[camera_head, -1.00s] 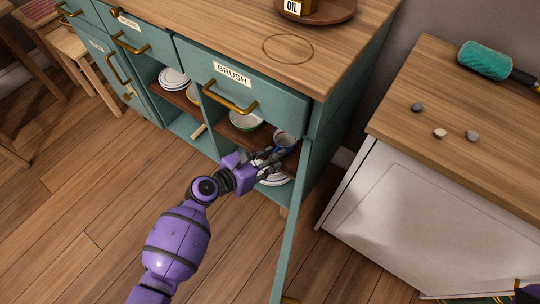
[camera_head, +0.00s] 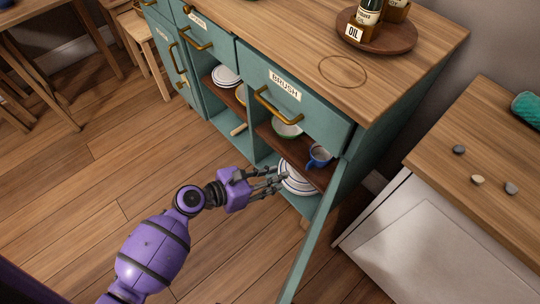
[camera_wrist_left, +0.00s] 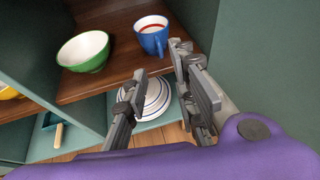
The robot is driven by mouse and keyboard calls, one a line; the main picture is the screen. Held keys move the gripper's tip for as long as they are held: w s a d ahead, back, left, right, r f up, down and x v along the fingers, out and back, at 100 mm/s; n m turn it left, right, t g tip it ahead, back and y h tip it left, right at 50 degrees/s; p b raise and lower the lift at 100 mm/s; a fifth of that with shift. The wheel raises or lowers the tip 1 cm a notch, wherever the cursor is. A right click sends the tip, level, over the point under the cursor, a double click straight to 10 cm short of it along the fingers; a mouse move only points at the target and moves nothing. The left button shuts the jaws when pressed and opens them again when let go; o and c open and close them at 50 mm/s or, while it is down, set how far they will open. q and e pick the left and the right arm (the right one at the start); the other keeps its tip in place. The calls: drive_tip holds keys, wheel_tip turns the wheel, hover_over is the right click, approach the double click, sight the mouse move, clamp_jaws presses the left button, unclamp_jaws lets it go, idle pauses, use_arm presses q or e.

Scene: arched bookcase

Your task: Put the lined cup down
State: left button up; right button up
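The blue lined cup (camera_head: 319,157) stands upright on the brown middle shelf of the teal cabinet, near its front edge. In the left wrist view the cup (camera_wrist_left: 152,37) shows a white inside with a red band and a handle on its front side. My left gripper (camera_head: 283,180) is in front of the shelf, lower and to the left of the cup. Its fingers (camera_wrist_left: 160,65) are spread, with nothing between them, and are apart from the cup. My right gripper is not in view.
A green bowl (camera_wrist_left: 84,50) stands left of the cup on the shelf (camera_wrist_left: 110,85). Striped plates or bowls (camera_wrist_left: 150,98) are stacked on the level below. An open cabinet door (camera_head: 315,235) stands to the right of my left gripper. The floor in front is clear.

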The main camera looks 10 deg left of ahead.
use_arm(q)
drive_tip(key=s+a+f+m+g+y, duration=0.1)
drive_tip(key=s+a+f+m+y, duration=0.1)
drive_tip(key=s+f+m, duration=0.3)
drive_tip(key=s+a+f+m+y, duration=0.1)
drive_tip(key=s+a+f+m, duration=0.15)
drive_tip(key=s, duration=0.55)
drive_tip(key=s+a+f+m+g+y, duration=0.1)
drive_tip(key=s+f+m+y, duration=0.1)
drive_tip(key=s+m, duration=0.3)
drive_tip(key=s+a+m+y, duration=0.2)
drive_tip(key=s+a+m, duration=0.1)
drive_tip(key=s+m, duration=0.4)
drive_tip(key=s+a+r+m+g+y, duration=0.1)
drive_tip(key=s+a+m+y, duration=0.2)
drive_tip(key=s+m, duration=0.5)
drive_tip(key=s+a, duration=0.1)
drive_tip(key=s, duration=0.3)
drive_tip(key=shift+r, duration=0.3)
